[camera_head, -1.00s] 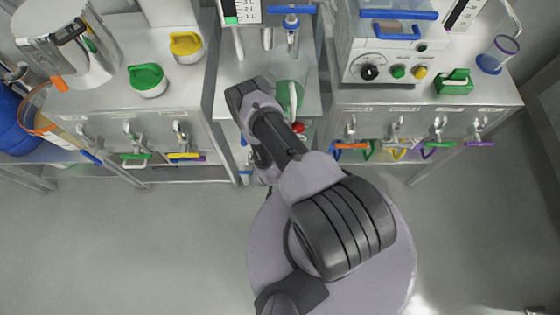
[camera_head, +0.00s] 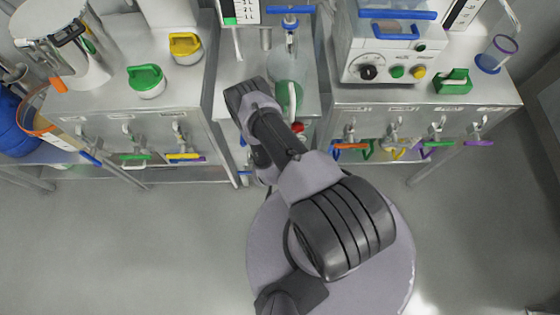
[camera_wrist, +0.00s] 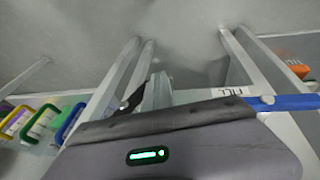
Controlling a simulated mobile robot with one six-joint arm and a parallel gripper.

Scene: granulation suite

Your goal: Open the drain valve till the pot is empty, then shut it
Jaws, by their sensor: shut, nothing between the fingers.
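In the head view a tap with a blue lever (camera_head: 290,10) stands at the back of the middle bench, beside a level gauge (camera_head: 246,12) with a green patch at its lower end. A green vessel with a pale handle (camera_head: 288,95) is on the bench in front of it. I cannot tell which part is the drain valve, nor see into a pot. My arm reaches over the bench's front and hides its left front. My gripper (camera_wrist: 157,92) shows only partly in the wrist view, pointing down, shut and empty. A blue bar (camera_wrist: 284,102) with a small label lies right of it.
Side benches carry rows of small taps with coloured handles, such as a yellow handle (camera_head: 186,156) and an orange handle (camera_head: 352,146). A green-lidded pot (camera_head: 147,81) and a steel vessel (camera_head: 84,62) stand left. A control box (camera_head: 385,66) stands right. The floor in front is clear.

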